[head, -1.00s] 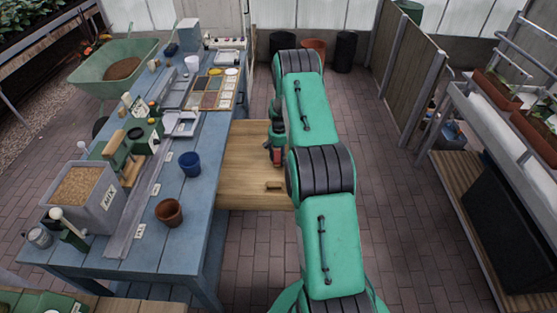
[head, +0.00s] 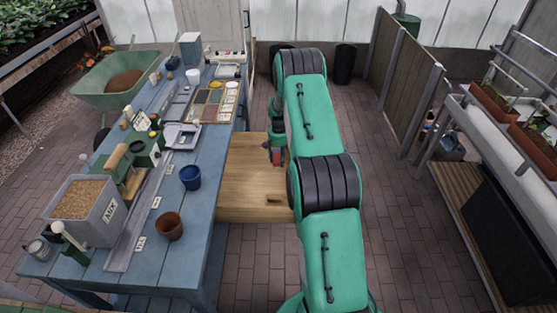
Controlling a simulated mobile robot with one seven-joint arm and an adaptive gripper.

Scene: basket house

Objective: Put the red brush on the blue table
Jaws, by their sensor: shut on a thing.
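The blue table (head: 181,266) is long and runs along the left side, with many things standing on it. My gripper (head: 278,158) hangs over the low wooden surface (head: 245,196) to the right of the blue table. It is small in the head view and partly hidden by my green arm. A small red thing, seemingly the red brush (head: 280,157), shows at its fingertips, and the gripper is shut on it. I cannot tell whether the brush touches the wood.
A blue pot (head: 190,177), a terracotta pot (head: 169,226) and a grey bin (head: 84,208) stand on the blue table. Its right edge has bare stretches between them. A small wooden piece (head: 274,198) lies on the wooden surface. Brick floor lies open to my arm's right.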

